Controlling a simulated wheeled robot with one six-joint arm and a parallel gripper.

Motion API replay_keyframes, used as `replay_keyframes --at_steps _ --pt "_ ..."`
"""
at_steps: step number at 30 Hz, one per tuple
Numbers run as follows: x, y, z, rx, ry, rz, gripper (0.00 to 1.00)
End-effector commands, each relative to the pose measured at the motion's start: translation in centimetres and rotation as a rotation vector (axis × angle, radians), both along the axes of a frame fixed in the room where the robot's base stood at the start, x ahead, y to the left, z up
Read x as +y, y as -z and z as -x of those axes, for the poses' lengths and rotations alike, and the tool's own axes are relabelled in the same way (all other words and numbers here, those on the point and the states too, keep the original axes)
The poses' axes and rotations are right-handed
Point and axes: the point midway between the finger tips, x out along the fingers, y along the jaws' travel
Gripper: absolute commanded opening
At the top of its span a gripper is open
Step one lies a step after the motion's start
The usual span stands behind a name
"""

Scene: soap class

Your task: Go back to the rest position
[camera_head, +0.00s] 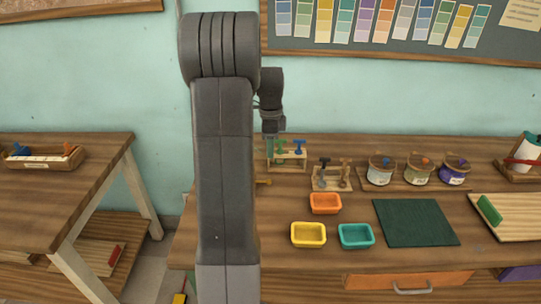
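My arm rises in front of the camera, and its dark end with my gripper (271,128) hangs above the back left of the wooden table (300,260). My gripper is just over and left of a small wooden rack (288,163) with green and blue handled tools. The fingers are too small and too hidden to tell whether they are open or shut, or whether they hold anything. My own arm hides part of the table's left side.
Orange (325,203), yellow (308,235) and teal (356,236) trays stand beside a dark green mat (415,222). A second rack (331,178) and several labelled pots (381,171) line the back. A side table (60,185) with a wooden box (43,158) stands left, across a gap.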

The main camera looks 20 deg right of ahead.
Motion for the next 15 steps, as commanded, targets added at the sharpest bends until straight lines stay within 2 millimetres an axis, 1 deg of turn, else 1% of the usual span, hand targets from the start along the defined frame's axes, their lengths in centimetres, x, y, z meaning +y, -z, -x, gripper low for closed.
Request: replay_keyframes --at_steps 3,11,15 --pt "-0.01 -0.25 0.01 0.0 0.0 0.0 0.4" --pt "0.0 -0.17 0.01 0.001 0.0 0.0 0.4" --pt "0.02 0.65 0.03 0.003 0.0 -0.001 0.4"
